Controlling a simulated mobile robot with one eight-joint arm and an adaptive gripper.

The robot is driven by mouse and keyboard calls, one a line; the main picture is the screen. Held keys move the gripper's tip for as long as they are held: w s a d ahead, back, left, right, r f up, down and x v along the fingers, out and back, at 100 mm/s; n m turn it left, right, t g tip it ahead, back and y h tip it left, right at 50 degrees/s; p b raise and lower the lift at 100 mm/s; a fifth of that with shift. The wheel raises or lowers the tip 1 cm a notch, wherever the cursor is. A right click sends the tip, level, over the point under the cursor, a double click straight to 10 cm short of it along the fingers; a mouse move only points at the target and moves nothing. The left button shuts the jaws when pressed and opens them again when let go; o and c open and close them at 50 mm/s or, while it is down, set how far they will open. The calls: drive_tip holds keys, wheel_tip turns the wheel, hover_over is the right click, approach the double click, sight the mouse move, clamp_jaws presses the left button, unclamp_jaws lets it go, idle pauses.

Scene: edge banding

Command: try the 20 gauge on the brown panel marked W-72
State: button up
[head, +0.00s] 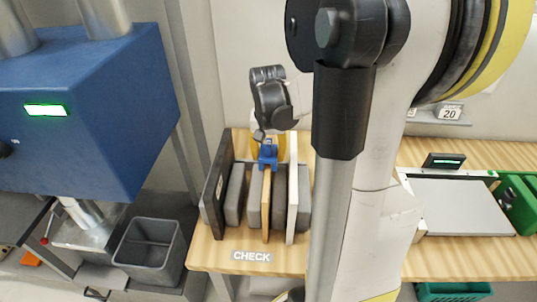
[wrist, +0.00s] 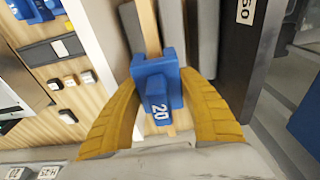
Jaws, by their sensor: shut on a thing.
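The blue gauge (wrist: 157,82) reads 20 in the wrist view. My gripper (wrist: 160,90) is shut on it, with a yellow finger on each side. The light brown panel (wrist: 149,28) runs under the gauge, and its edge shows on both sides of it. In the head view the gauge (head: 268,154) sits at the top edge of the brown panel (head: 266,205), which stands upright in the rack; my gripper (head: 267,143) is above. I cannot tell how far the gauge is seated. No W-72 mark is readable.
Grey blocks (head: 236,193) stand between the panels, with a black panel (head: 214,195) at left and a white one (head: 292,190) at right. A CHECK label (head: 252,256) marks the wooden bench. A blue machine (head: 90,115) and grey bin (head: 150,252) stand left.

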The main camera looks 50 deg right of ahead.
sight(269, 141)
drive_tip(key=shift+f, duration=0.15)
idle(0.3)
drive_tip(key=o, duration=1.4)
drive_tip(key=shift+r+p, duration=2.9)
drive_tip(key=shift+r, duration=1.1)
